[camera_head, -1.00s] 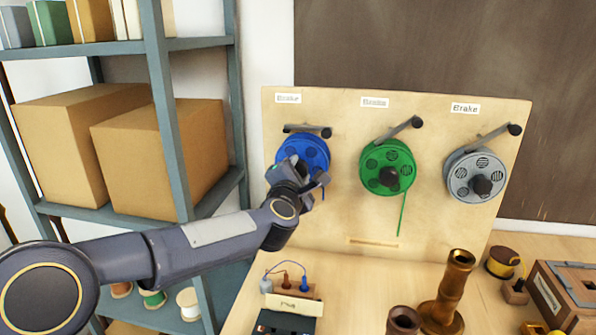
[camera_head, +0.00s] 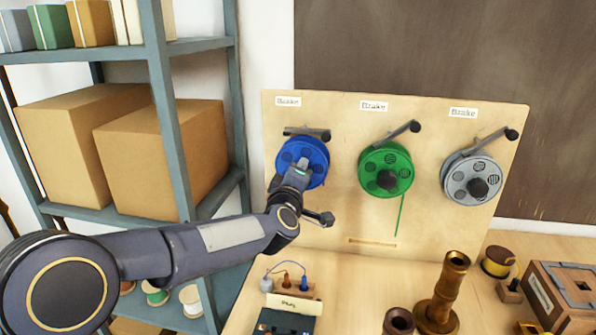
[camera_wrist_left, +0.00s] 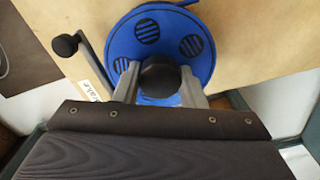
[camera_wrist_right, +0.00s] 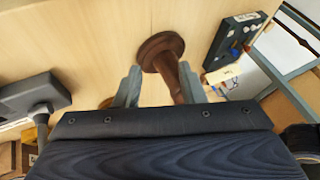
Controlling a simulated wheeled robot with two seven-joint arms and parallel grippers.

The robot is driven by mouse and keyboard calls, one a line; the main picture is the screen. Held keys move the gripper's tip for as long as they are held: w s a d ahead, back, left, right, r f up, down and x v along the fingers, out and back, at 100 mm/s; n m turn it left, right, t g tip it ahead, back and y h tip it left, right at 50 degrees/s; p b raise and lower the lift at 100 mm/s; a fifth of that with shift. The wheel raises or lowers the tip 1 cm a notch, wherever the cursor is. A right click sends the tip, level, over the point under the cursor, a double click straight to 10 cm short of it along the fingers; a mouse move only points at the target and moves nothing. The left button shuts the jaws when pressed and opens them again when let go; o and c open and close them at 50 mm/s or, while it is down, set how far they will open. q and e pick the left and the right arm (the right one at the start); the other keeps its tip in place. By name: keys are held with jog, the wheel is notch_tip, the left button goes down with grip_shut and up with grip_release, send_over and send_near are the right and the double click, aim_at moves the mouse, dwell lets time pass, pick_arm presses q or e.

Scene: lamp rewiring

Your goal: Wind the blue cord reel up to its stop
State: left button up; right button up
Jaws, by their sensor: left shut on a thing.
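The blue cord reel (camera_head: 303,152) is mounted at the left of an upright wooden board, below a "Brake" label. Its brake lever (camera_head: 308,133) lies nearly level above it. My left gripper (camera_head: 303,166) is at the reel's front and covers its lower middle. In the left wrist view the fingers of my left gripper (camera_wrist_left: 160,88) are shut on the reel's dark round knob (camera_wrist_left: 160,76), with the blue disc (camera_wrist_left: 165,38) behind. The blue cord's hanging end is not clearly visible. My right gripper (camera_wrist_right: 160,90) is open and empty, seen only in its wrist view.
A green reel (camera_head: 385,170) and a grey reel (camera_head: 472,180) hang to the right, their levers tilted up. A brown turned stand (camera_wrist_right: 160,50) lies beyond my right fingers. A shelf with boxes (camera_head: 150,155) stands close on the left. Brown lamp parts (camera_head: 445,290) stand on the bench.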

pick_arm(q)
jog(key=m+p, duration=0.3)
jog(key=m, duration=0.7)
jog(key=shift+f+m, duration=0.1)
jog(key=shift+m, duration=0.5)
jog(key=o, duration=1)
jog(key=s+a+b, duration=0.1)
jog(key=s, duration=0.6)
jog(key=shift+s+a+b, duration=0.3)
jog(key=shift+s, duration=0.05)
